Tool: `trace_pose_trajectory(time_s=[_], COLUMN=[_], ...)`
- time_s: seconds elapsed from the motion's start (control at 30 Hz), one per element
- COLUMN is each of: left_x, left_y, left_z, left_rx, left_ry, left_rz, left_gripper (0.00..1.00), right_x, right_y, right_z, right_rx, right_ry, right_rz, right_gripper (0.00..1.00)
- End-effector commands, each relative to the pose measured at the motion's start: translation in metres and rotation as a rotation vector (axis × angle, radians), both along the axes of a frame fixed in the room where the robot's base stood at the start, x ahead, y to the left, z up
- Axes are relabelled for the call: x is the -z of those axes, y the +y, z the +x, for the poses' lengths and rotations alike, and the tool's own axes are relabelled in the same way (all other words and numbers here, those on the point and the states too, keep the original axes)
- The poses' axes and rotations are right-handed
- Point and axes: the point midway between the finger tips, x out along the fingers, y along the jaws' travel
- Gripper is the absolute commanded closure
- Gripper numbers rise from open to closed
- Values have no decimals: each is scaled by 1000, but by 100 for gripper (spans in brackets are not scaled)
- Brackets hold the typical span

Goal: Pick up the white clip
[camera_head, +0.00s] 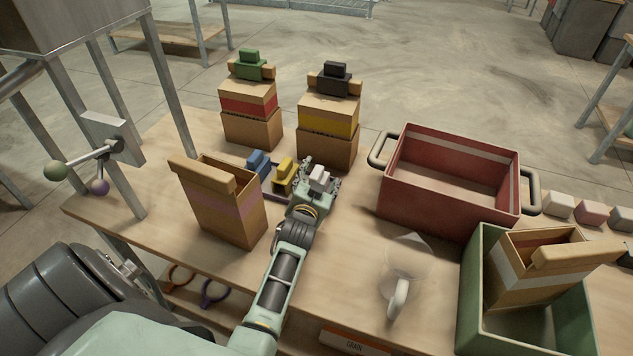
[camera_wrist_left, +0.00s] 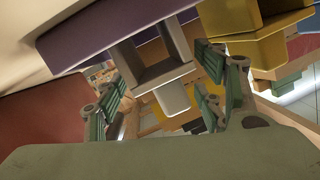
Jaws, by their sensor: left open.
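The white clip (camera_head: 319,175) stands at the right end of a row of clips on the table, beside the yellow clip (camera_head: 285,174). My left gripper (camera_head: 320,182) is open at the white clip, with its fingers on either side of it. In the left wrist view the white clip (camera_wrist_left: 172,98) shows up close between the spread green finger pads of the left gripper (camera_wrist_left: 160,92). The clip's lower part is partly hidden by the gripper in the head view. I cannot tell whether any pad touches it. My right gripper is not in view.
A blue clip (camera_head: 258,164) stands left of the yellow one. An open cardboard bag (camera_head: 230,205) is left of my arm. Two clipped bags (camera_head: 250,105) (camera_head: 329,115) stand behind. A red crate (camera_head: 450,205) is right, a clear scoop (camera_head: 400,290) and green bin (camera_head: 475,290) nearer.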

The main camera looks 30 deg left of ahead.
Motion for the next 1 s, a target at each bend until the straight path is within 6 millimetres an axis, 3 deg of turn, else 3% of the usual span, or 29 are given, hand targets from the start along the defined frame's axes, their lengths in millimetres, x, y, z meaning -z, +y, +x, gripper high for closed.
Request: trace_pose_trajectory(time_s=[0.07, 0.53, 0.83, 1.0], left_x=[0, 0, -5, -33], left_y=[0, 0, 0, 0], left_z=[0, -1, 0, 0], left_rx=[0, 0, 0, 0], left_ry=[0, 1, 0, -4], left_rz=[0, 0, 0, 4], left_gripper=[37, 78, 79, 79], right_x=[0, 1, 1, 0], right_y=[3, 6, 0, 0], right_z=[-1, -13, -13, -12], right_rx=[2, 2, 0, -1], right_ry=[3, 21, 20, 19], right_rz=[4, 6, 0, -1], right_gripper=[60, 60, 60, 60])
